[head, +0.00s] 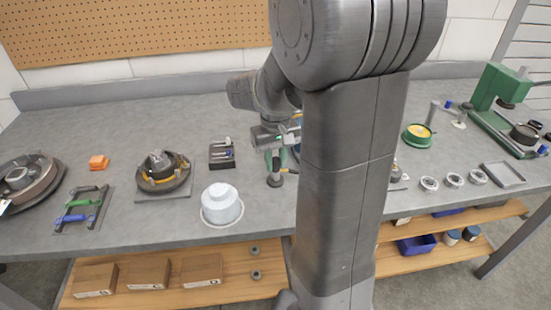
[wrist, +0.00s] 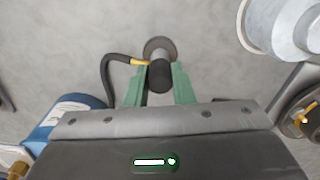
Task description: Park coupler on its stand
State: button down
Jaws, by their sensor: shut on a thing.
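My gripper (wrist: 158,92) has green fingers closed around the dark round coupler (wrist: 160,76) in the wrist view. A black hose (wrist: 108,75) with a yellow collar runs from the coupler to the left. Beyond the coupler, a grey post on a round dark base (wrist: 155,43) stands on the bench, apparently the stand. In the head view my gripper (head: 273,156) points down above this round base (head: 275,181). The coupler is mostly hidden there. I cannot tell whether the coupler touches the post or is seated on it.
A white lidded canister (head: 220,207) stands left of the gripper, with a dark tool block (head: 221,155) behind it. A blue tank (wrist: 72,118) lies close to the gripper in the wrist view. My arm hides the middle of the bench.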

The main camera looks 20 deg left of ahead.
jog(key=c, duration=0.8)
grip_release()
jog(key=shift+o, duration=0.2)
notch_tip(320, 180, up, 7)
jog(key=p, duration=0.6)
jog(key=shift+f, duration=0.1)
notch_tip(320, 180, down, 7)
jog(key=b, duration=0.6)
dwell(0.3)
